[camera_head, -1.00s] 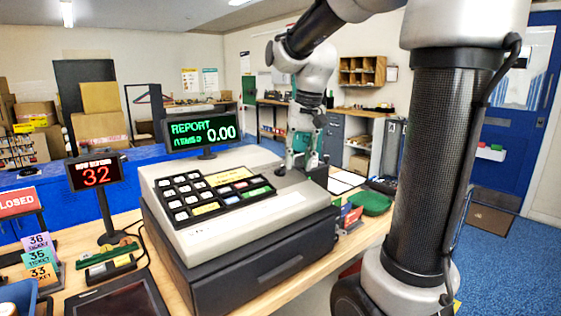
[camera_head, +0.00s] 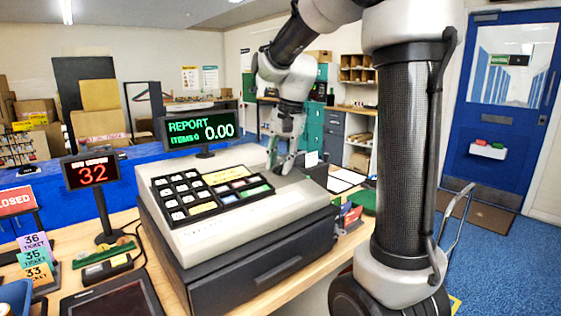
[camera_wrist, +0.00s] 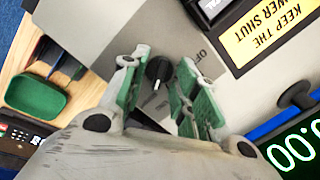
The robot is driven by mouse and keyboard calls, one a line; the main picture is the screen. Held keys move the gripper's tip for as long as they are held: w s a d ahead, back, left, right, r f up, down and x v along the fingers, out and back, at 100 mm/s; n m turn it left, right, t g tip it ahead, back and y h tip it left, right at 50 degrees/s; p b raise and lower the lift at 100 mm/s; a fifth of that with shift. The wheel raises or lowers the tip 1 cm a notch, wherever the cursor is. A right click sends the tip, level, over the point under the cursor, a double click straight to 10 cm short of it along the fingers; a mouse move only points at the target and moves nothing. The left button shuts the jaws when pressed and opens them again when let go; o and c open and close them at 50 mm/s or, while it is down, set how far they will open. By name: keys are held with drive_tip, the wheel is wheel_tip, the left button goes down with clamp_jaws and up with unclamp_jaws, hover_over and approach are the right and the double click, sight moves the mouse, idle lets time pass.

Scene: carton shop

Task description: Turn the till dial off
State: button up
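The till (camera_head: 215,235) is a grey register on the wooden counter, with a dark drawer below. Its display (camera_head: 200,131) reads REPORT and 0.00. The dial (camera_wrist: 158,68) is a small black knob on a light plate on the till's top; it shows in the wrist view between my fingertips. My gripper (camera_wrist: 157,72), with green pads, is open around the dial, with gaps showing on both sides. In the head view my gripper (camera_head: 284,163) is low at the till's back right and hides the dial.
A yellow label (camera_wrist: 268,32) is on the till beside the dial. A green tray (camera_wrist: 35,97) lies on the counter next to the till. A ticket display (camera_head: 92,172) reading 32 and ticket cards (camera_head: 36,258) stand left. A blue door (camera_head: 508,105) is at right.

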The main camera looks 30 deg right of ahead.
clamp_jaws()
idle(0.4)
drive_tip(key=n, duration=0.5)
drive_tip(key=shift+a+n, duration=0.1)
drive_tip(key=shift+n, duration=0.2)
drive_tip(key=n+h, duration=0.1)
drive_tip(key=n, duration=1)
drive_tip(key=shift+n+h, duration=0.4)
drive_tip(key=n, duration=0.5)
drive_tip(key=shift+s+a+n, duration=0.1)
drive_tip(key=shift+n, duration=0.6)
